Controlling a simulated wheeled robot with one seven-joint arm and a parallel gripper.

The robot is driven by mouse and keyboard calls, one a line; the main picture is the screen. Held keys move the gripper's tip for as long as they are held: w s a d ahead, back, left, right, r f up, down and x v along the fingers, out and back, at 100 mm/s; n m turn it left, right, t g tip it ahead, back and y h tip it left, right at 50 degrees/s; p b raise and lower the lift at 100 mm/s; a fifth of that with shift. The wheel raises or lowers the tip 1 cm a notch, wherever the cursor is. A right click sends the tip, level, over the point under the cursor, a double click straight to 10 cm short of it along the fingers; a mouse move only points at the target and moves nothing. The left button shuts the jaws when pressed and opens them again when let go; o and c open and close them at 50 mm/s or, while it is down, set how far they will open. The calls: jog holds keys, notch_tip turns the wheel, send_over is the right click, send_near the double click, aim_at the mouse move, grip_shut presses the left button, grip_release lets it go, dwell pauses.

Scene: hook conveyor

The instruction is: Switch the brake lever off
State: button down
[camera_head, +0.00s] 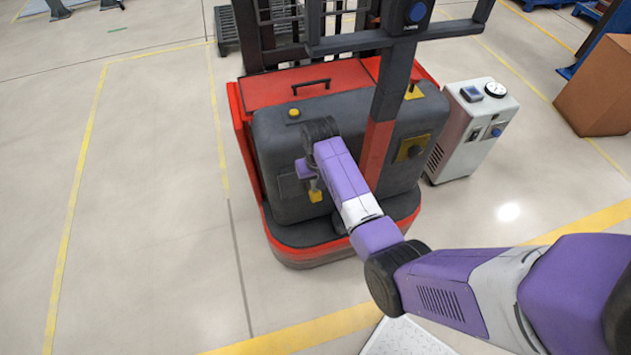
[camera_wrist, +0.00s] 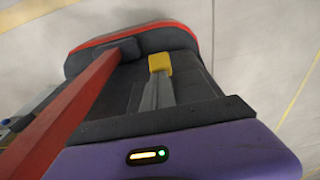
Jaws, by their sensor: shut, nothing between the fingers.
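My gripper (camera_head: 316,193) points down in front of the dark grey front cover of a red lift truck (camera_head: 290,88). Its yellow-tipped fingers are together and empty; they also show in the wrist view (camera_wrist: 160,63), above the truck's dark base. A small dark lever on a yellow mount (camera_head: 413,91) stands on the cover's top right, apart from my gripper. It may be the brake lever; its setting is too small to tell. A yellow plate with a dark knob (camera_head: 411,149) is on the front face. A yellow button (camera_head: 294,113) is on the top left.
A red and dark post (camera_head: 376,150) rises just right of my wrist; it also crosses the wrist view's left side (camera_wrist: 80,115). A white cabinet with a gauge (camera_head: 470,130) stands right of the truck. A cardboard box (camera_head: 600,85) is farther right. The left floor is clear.

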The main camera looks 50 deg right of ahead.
jog(key=shift+s+a+f+t+h, duration=0.3)
jog(key=shift+s+a+f+t, duration=0.1)
jog(key=shift+s+f, duration=0.15)
notch_tip(320, 180, down, 11)
jog(key=s+a+t+h+b, duration=0.2)
jog(key=t+h+b, duration=0.3)
jog(key=b, duration=1.3)
jog(key=t, duration=0.3)
jog(key=shift+s+f+h, duration=0.15)
jog(key=shift+s+h, duration=0.15)
jog(key=shift+s, duration=0.05)
jog(key=shift+d+f, duration=0.1)
jog(key=shift+f, duration=0.05)
jog(key=shift+s, duration=0.1)
